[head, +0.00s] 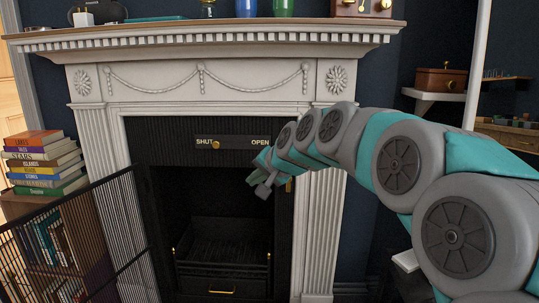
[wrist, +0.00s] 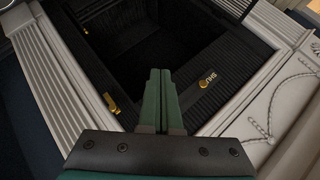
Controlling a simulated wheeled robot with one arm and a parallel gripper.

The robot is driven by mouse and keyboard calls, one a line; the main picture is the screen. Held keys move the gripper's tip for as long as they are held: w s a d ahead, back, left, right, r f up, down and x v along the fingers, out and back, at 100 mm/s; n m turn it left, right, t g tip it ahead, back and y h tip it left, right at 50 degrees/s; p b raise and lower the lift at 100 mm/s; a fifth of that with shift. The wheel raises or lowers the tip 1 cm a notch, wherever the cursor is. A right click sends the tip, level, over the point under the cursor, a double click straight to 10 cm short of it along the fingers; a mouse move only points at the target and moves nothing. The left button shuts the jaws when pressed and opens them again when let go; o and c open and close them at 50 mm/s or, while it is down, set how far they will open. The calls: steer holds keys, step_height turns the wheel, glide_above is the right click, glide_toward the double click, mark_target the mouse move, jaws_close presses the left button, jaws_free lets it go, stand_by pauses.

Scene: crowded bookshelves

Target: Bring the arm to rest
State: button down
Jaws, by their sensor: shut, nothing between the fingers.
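My arm reaches in from the right of the head view, and my gripper (head: 262,188) hangs in front of the fireplace opening. In the wrist view my gripper (wrist: 160,75) has its two green fingers pressed together, with nothing between them. The white fireplace surround (head: 88,155) frames a dark firebox. A black plate above the opening reads SHUT and OPEN, and a brass knob (head: 215,145) sits near SHUT. The knob also shows in the wrist view (wrist: 203,83). The gripper appears apart from the knob.
A grate with a drawer (head: 222,283) sits in the firebox. The mantel (head: 150,36) holds bottles and a box. A wooden box (head: 440,80) rests on a shelf at the right.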

steer(key=s+d+f+n+g+h, duration=0.1)
steer(key=s+d+f, duration=0.5)
steer(key=s, duration=0.9)
steer(key=s+d+f+n+g+h, duration=0.2)
steer(key=s+d+f+g, duration=0.4)
steer(key=s, duration=0.9)
steer(key=s+d+f+n+g+h, duration=0.1)
steer(key=s+d+f+g+h, duration=0.2)
steer(key=s+d+f, duration=0.4)
steer(key=s+f, duration=0.2)
steer(key=s, duration=0.5)
steer(key=shift+s+d+f+n, duration=0.3)
steer(key=shift+s+d, duration=0.05)
steer(key=shift+s, duration=0.05)
